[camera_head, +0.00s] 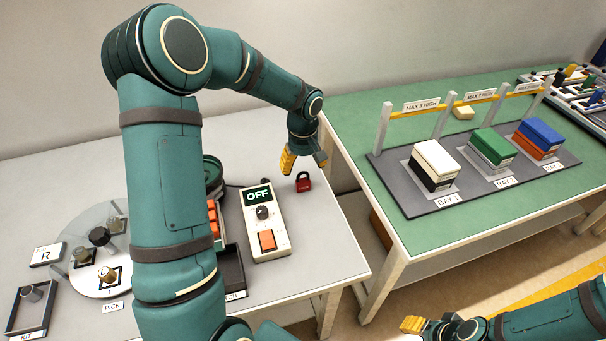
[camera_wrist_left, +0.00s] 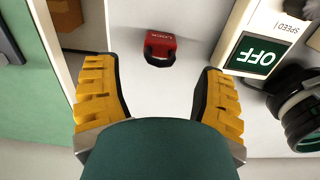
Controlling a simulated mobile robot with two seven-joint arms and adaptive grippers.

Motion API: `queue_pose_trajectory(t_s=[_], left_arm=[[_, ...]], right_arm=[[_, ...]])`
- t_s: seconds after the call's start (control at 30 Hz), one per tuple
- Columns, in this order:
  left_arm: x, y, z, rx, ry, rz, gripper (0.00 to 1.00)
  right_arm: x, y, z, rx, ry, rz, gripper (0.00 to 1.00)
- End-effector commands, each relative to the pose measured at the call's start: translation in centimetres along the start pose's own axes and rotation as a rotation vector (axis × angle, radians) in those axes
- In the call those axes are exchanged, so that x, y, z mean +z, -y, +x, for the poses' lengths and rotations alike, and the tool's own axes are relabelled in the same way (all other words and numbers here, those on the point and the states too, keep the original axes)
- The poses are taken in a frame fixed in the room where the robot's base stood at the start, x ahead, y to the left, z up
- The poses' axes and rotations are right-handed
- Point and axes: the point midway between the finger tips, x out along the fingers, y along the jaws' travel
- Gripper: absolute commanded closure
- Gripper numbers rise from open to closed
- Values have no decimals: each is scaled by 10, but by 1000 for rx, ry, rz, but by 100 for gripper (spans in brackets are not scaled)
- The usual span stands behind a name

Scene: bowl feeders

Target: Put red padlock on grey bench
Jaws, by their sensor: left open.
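The red padlock (camera_head: 303,182) rests on the grey bench (camera_head: 305,225), near its right edge and just right of the control box. In the left wrist view the padlock (camera_wrist_left: 160,48) lies beyond and between my open fingertips, with its dark shackle toward me. My left gripper (camera_head: 304,160) is open above and behind the padlock, with nothing between its yellow-padded fingers (camera_wrist_left: 158,90). My right gripper (camera_head: 414,325) is at the bottom of the head view, away from the padlock; its finger opening is not clear.
A control box (camera_head: 267,240) reading OFF stands left of the padlock. A green bench (camera_head: 380,150) with a rack of stacked boxes (camera_head: 437,160) stands to the right, across a narrow gap. My left arm hides part of the grey bench. A round pick plate (camera_head: 90,285) is at left.

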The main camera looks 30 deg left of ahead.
Motion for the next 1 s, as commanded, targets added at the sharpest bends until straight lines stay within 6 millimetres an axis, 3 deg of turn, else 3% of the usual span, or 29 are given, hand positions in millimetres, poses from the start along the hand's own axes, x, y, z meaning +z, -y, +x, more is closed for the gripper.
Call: queue_pose_trajectory(t_s=[0.1, 0.3, 1.0], left_arm=[[0, 0, -24, 2, -2, 0, 30], [-1, 0, -45, 1, -1, -2, 30], [0, 0, -52, 0, 0, 0, 30]], right_arm=[[0, 2, -6, 0, 3, 0, 53], [1, 4, -10, 0, 5, 1, 53], [1, 5, -13, 0, 5, 1, 53]])
